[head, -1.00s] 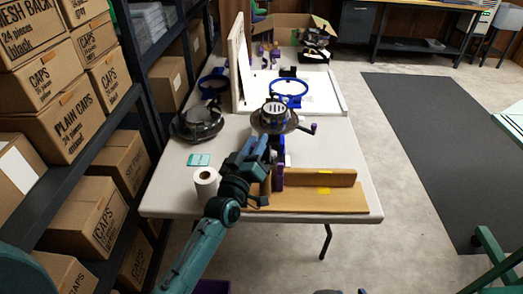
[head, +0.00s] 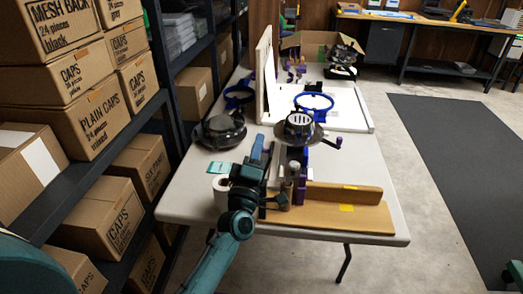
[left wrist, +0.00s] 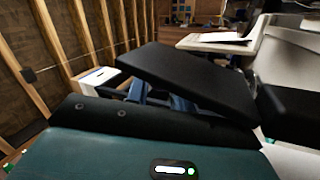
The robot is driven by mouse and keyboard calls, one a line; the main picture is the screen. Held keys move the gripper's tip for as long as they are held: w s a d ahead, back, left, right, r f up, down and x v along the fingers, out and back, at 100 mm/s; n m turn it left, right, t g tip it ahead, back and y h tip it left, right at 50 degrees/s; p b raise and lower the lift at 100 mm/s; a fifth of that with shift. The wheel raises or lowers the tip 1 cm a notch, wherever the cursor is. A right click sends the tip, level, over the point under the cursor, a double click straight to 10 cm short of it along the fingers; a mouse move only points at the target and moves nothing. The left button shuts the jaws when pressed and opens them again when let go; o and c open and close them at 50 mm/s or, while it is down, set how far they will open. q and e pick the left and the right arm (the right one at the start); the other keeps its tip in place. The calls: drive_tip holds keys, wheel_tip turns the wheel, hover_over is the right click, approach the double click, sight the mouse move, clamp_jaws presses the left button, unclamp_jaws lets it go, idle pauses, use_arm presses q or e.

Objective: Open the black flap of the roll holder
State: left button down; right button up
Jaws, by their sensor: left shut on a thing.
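My left gripper (head: 258,150) points away from me at the near end of the table, its blue fingers together. Its grip seems to be on the black flap, but the contact is hidden. In the left wrist view a tilted black slab (left wrist: 190,80) lies over the blue fingers (left wrist: 180,103); I cannot tell whether it is the flap or part of my gripper. A white roll (head: 221,192) stands just left of the gripper, partly behind it. The roll holder is not clearly made out behind my gripper. My right gripper is not in view.
A brown board (head: 345,215) and a purple post (head: 300,185) are right of the gripper. A black disc device with a purple crank (head: 299,128) stands beyond. A dark round object (head: 220,131) is at the left. Shelves with boxes (head: 97,114) flank the table's left side.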

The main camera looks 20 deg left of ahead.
use_arm(q)
drive_tip(key=shift+a+n, duration=0.15)
drive_tip(key=shift+n, duration=0.15)
drive_tip(key=c, duration=1.3)
unclamp_jaws()
drive_tip(key=shift+o, duration=0.2)
drive_tip(key=b+v, duration=0.1)
drive_tip(key=v, duration=1.2)
drive_tip(key=shift+s, duration=0.1)
